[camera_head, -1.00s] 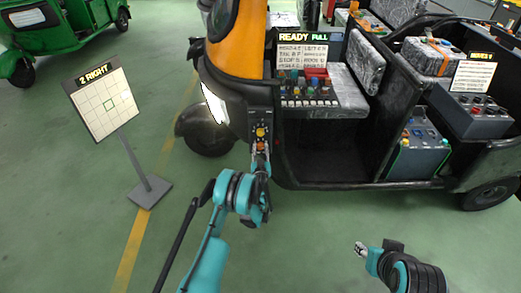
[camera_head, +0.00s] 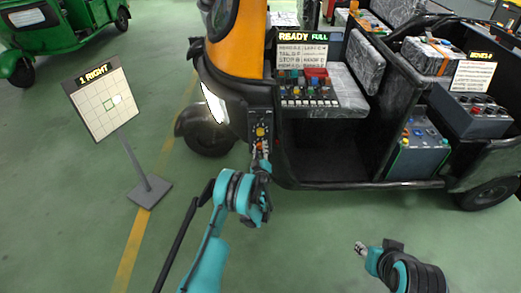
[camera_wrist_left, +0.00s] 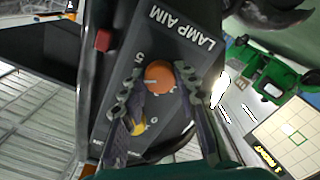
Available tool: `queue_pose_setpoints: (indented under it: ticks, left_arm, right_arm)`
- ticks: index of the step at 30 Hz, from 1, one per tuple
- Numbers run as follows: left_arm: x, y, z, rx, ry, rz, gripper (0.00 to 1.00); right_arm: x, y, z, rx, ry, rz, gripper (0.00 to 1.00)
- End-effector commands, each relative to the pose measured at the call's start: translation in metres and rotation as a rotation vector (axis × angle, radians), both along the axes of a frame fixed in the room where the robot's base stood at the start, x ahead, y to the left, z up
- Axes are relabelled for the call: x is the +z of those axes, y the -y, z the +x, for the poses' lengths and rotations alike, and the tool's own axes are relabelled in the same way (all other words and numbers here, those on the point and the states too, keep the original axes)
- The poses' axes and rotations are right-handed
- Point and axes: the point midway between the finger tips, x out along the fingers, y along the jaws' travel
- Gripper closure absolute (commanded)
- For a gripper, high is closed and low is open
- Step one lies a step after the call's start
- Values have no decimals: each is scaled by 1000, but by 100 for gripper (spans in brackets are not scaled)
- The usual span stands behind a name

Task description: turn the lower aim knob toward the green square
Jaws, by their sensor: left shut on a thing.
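The lamp aim panel (camera_wrist_left: 175,40) on the rickshaw's front shows an orange knob (camera_wrist_left: 159,76) and a yellow knob (camera_wrist_left: 138,128). In the head view the yellow knob (camera_head: 260,131) is above and the orange one is lower. My left gripper (camera_head: 260,152) is shut on the orange knob, one finger on each side in the left wrist view (camera_wrist_left: 158,80). The target board (camera_head: 92,112) carries a green square (camera_head: 109,104) and reads "1 RIGHT". A white light spot (camera_head: 117,99) lies just right of the square. My right gripper (camera_head: 361,248) hangs away from the rickshaw; its opening is unclear.
The black and orange rickshaw (camera_head: 315,165) fills the right side, with a dashboard of buttons (camera_head: 308,92) and a sign reading "READY FULL". The board stands on a grey base (camera_head: 150,190). A green rickshaw (camera_head: 60,30) is at the back left. The floor between is clear.

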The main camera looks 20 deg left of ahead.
Motion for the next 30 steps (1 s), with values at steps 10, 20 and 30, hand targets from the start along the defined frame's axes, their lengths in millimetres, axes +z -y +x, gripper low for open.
queue_pose_setpoints:
  ticks: [10, 20, 30]
  left_arm:
    - [1, -1, 1, 1, 90, -311, 99]
    - [1, -1, 1, 1, 160, -552, 99]
    - [1, -1, 1, 1, 195, -675, 99]
  right_arm:
    - [0, 0, 0, 0, 0, 0, 60]
    - [0, 0, 0, 0, 0, 0, 60]
    - [0, 0, 0, 0, 0, 0, 60]
